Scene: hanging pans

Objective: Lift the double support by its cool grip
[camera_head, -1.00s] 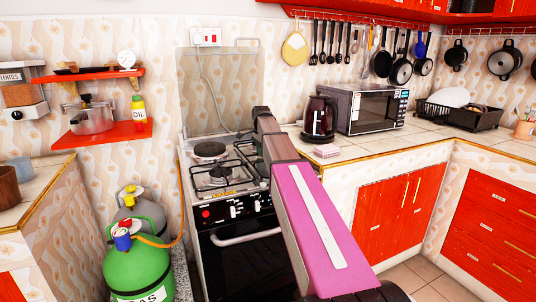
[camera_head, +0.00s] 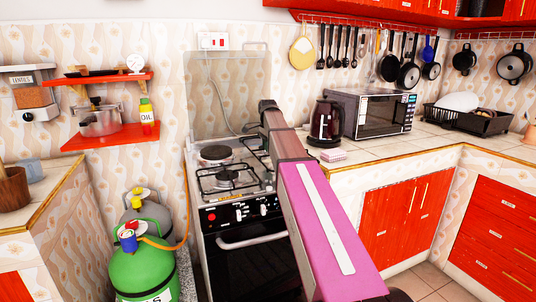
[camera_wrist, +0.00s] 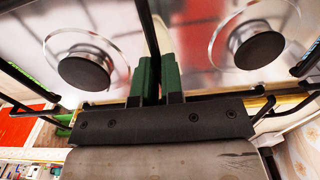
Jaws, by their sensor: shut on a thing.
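The double support, a black wire pan grate (camera_head: 222,178), shows at the stove top in the head view, over the front burner and reaching back toward my arm. Its right part is hidden behind my arm. In the wrist view, one dark bar of the double support (camera_wrist: 149,28) runs down between the green fingers of my gripper (camera_wrist: 158,62). My gripper is shut on this bar. Other bars show at the left and right edges of that view. I cannot tell how far the grate stands off the hob.
Two round burners, left (camera_wrist: 84,70) and right (camera_wrist: 257,48), lie below in the wrist view. A kettle (camera_head: 325,122) and a microwave (camera_head: 372,112) stand on the counter right of the stove (camera_head: 240,240). A green gas cylinder (camera_head: 143,276) stands at its left.

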